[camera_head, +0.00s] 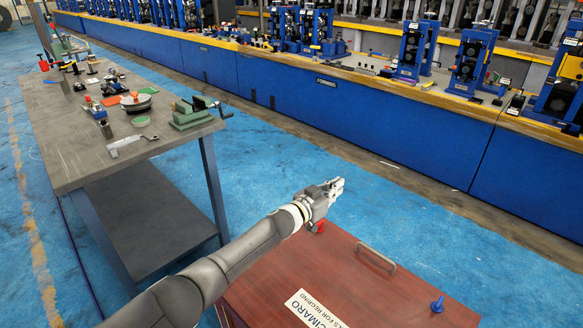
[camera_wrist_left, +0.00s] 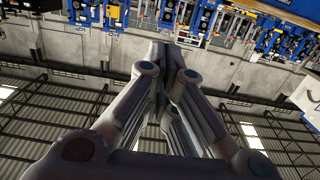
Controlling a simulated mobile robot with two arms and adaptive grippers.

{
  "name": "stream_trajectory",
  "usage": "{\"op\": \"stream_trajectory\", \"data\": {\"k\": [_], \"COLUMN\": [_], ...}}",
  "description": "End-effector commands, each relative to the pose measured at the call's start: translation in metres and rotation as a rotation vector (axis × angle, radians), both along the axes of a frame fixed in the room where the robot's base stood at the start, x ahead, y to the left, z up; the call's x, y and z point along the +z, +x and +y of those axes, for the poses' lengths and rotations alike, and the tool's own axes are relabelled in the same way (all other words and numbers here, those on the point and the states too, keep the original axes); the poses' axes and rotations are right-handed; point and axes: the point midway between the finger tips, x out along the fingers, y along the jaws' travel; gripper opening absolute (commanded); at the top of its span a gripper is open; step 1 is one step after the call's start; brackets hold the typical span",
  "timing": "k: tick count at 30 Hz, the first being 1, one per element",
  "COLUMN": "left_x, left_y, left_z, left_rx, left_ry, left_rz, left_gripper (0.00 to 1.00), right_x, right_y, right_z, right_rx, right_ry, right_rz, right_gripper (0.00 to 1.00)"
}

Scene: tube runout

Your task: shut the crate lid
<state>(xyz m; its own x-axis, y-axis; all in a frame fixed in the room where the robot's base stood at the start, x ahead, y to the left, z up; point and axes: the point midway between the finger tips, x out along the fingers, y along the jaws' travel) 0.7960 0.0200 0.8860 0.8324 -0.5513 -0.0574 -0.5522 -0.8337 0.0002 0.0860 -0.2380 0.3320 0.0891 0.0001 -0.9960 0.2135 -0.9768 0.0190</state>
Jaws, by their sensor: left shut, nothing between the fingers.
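The crate's red-brown lid (camera_head: 345,275) is at the bottom centre of the head view. My left arm covers part of the lid's left side. My right gripper is not in view.
A grey workbench (camera_head: 60,135) with a green vise (camera_head: 193,112) and several tools stands at the left. A long blue machine line (camera_head: 330,105) runs across the back. A blue knob (camera_head: 437,305) sits on the lid's right part. Blue floor (camera_head: 400,200) lies clear between.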

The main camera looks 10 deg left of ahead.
Motion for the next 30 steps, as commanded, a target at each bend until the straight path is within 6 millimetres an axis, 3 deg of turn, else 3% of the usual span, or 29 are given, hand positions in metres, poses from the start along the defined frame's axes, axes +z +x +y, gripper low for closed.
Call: {"op": "stream_trajectory", "data": {"k": [13, 30], "left_x": [0.049, 0.092], "left_y": [-0.005, -0.048], "left_z": [0.000, 0.029], "left_rx": [0.006, 0.005], "left_ry": [-0.001, 0.001], "left_rz": [0.000, -0.002], "left_gripper": [0.00, 0.00], "right_x": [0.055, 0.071], "right_y": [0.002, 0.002], "right_z": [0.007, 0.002], "right_rx": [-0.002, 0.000], "right_ry": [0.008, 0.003], "right_rz": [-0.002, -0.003], "right_gripper": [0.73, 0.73]}}
